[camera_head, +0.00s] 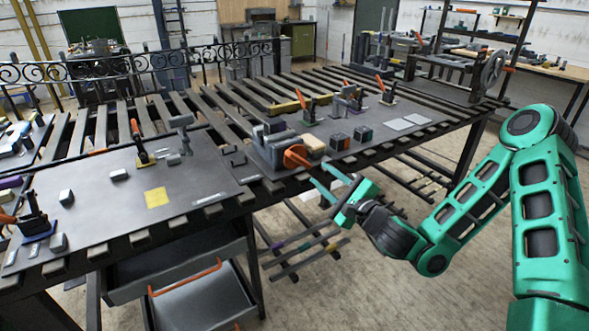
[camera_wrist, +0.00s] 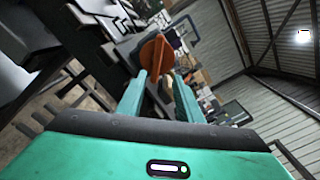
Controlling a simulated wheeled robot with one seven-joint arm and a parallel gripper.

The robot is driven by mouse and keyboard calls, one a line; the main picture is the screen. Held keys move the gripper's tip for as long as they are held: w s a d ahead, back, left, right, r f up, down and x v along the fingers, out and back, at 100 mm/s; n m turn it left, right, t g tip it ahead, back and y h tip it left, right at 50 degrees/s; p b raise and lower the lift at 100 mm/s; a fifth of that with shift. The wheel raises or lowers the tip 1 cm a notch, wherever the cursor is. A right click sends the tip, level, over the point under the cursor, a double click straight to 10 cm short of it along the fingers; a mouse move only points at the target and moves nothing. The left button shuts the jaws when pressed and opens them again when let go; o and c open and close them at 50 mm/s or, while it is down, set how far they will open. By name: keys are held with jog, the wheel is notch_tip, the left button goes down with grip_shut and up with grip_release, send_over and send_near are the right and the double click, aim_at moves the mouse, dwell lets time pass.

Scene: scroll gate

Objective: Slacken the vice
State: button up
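The vice (camera_head: 268,143) is a grey metal block with jaws, at the front edge of the slatted workbench in the head view. Its round orange handle (camera_head: 296,156) faces my arm. The handle also shows in the wrist view (camera_wrist: 153,58), just beyond and partly between my fingertips. My gripper (camera_head: 317,171) reaches in from the right at about handle height. Its two green fingers stand apart, with nothing clearly held between them, also in the wrist view (camera_wrist: 160,82). I cannot tell whether a fingertip touches the handle. The vice's jaw gap is not clear.
The slatted workbench (camera_head: 225,98) carries dark plates with small blocks and orange-handled clamps. Two dark cubes (camera_head: 340,141) stand right of the vice. A yellow square (camera_head: 156,197) lies at the left. Open drawers (camera_head: 190,295) jut out below.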

aim_at(302, 163)
jog(key=shift+s+a+x, duration=0.1)
jog(key=shift+a+x, duration=0.05)
jog(key=shift+x, duration=1.65)
jog(key=shift+s+a+x, duration=0.1)
jog(key=shift+a+x, duration=0.05)
jog(key=shift+x, duration=1.7)
jog(key=shift+s+a+x, duration=0.1)
jog(key=shift+x, duration=1.7)
grip_shut()
